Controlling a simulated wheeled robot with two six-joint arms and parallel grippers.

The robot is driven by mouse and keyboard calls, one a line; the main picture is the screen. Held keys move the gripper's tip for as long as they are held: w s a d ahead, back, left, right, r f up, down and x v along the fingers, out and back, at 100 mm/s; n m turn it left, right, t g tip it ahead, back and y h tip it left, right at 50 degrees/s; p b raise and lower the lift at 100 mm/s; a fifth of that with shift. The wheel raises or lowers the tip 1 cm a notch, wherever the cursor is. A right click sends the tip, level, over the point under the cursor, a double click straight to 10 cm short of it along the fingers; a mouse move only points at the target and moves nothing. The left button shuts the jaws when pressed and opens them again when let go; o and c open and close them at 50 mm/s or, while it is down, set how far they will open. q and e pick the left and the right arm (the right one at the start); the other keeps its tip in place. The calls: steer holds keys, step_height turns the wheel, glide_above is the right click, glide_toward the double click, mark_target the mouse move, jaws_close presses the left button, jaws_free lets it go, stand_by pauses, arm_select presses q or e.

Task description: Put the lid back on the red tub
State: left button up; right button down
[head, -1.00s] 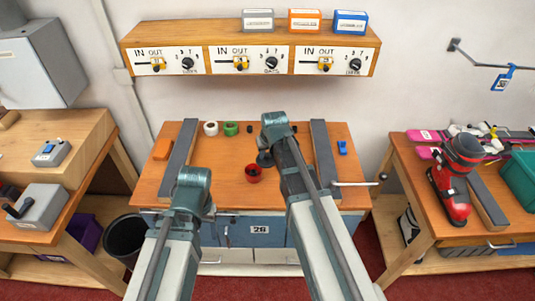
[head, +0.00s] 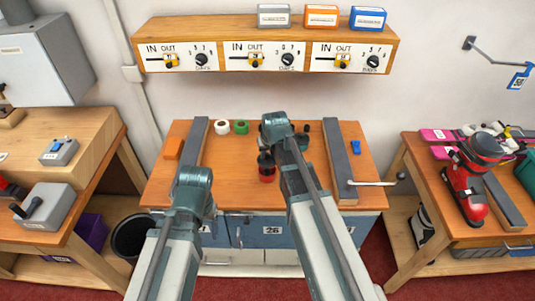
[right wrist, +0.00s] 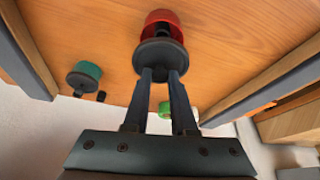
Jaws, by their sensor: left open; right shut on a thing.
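The red tub (head: 267,177) stands on the orange bench top, left of my right forearm. My right gripper (head: 265,152) is shut on a dark round lid (right wrist: 160,57) and holds it at the tub's mouth. In the right wrist view the red tub (right wrist: 163,18) shows just beyond the lid, with a dark strip between them. I cannot tell whether lid and tub touch. My left gripper (head: 206,211) is open at the bench's front edge, mostly hidden by its own wrist.
A white roll (head: 221,126) and a green roll (head: 241,126) stand at the back. Grey rails (head: 188,154) and (head: 341,160) flank the bench top. A crank handle (head: 380,183) sticks out at right. A teal tub (right wrist: 84,75) shows in the wrist view.

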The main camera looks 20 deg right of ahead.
mark_target(268, 161)
steer(key=shift+f+b, duration=1.6)
steer(key=shift+f, duration=0.4)
steer(key=shift+f, duration=0.15)
stand_by(0.4)
steer(key=shift+c, duration=0.9)
jaws_free()
steer(key=shift+r+p, duration=3.4)
steer(key=shift+r, duration=0.2)
steer(key=shift+f, duration=0.1)
